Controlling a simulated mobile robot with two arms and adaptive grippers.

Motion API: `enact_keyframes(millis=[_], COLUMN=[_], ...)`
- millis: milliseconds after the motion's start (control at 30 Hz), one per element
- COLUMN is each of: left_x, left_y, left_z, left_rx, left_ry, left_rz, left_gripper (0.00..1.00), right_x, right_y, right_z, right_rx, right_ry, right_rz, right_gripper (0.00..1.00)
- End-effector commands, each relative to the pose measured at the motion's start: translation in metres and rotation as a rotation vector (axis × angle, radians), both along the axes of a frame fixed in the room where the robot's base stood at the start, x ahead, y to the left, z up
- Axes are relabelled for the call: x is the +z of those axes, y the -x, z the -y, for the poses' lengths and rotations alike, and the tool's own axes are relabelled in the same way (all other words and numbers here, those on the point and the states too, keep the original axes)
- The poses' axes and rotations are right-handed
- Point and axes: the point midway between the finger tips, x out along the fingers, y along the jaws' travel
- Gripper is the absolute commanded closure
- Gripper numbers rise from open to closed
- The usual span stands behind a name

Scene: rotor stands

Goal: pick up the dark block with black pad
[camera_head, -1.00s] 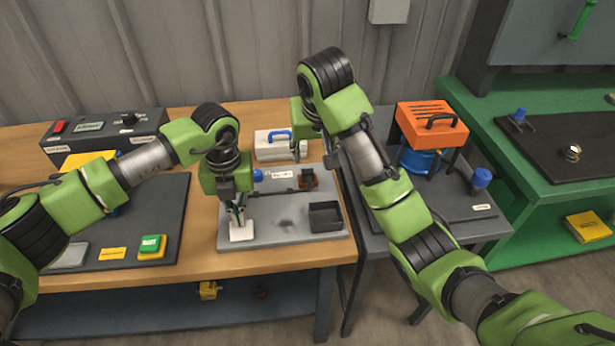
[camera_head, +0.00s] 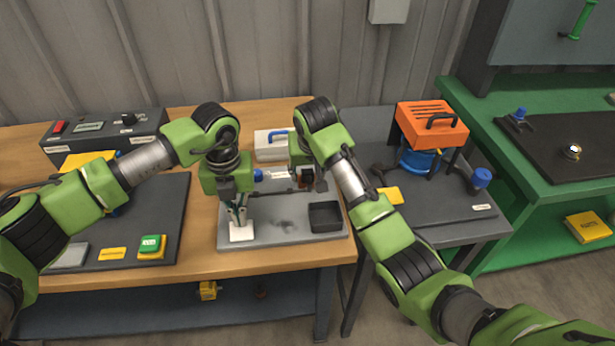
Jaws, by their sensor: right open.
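The dark block with black pad (camera_head: 307,174) is at the back right of the grey plate (camera_head: 275,238). It is partly hidden behind my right gripper (camera_head: 308,187). My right gripper is open, pointing down at the block, with its fingers at or just in front of it. I cannot tell whether they touch it. My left gripper (camera_head: 238,217) points down at a small white piece (camera_head: 241,233) at the plate's front left. The view does not show clearly whether its fingers grip anything.
A black open box (camera_head: 325,217) is at the plate's right, close in front of my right gripper. A white case with a blue handle (camera_head: 271,148) stands behind the plate. An orange-topped unit (camera_head: 431,124) is on the grey table at right. A green button box (camera_head: 150,246) is at left.

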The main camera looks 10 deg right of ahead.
Motion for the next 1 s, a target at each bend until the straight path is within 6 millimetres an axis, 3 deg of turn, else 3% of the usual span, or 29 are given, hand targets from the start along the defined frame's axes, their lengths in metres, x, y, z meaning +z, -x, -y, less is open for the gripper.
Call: enact_keyframes(millis=[233, 400, 767, 1000], left_x=[0.0, 0.0, 0.0, 0.0], left_y=[0.0, 0.0, 0.0, 0.0], left_z=[0.0, 0.0, 0.0, 0.0], left_rx=[0.0, 0.0, 0.0, 0.0], left_ry=[0.0, 0.0, 0.0, 0.0], left_rz=[0.0, 0.0, 0.0, 0.0], left_gripper=[1.0, 1.0, 1.0, 1.0], right_x=[-0.001, -0.001, 0.005, 0.049], right_y=[-0.001, -0.001, -0.001, -0.002], right_z=[0.0, 0.0, 0.0, -0.001], right_rx=[0.0, 0.0, 0.0, 0.001], right_ry=[0.0, 0.0, -0.001, -0.002], right_rz=[0.001, 0.001, 0.003, 0.007], right_gripper=[0.61, 1.0, 1.0, 1.0])
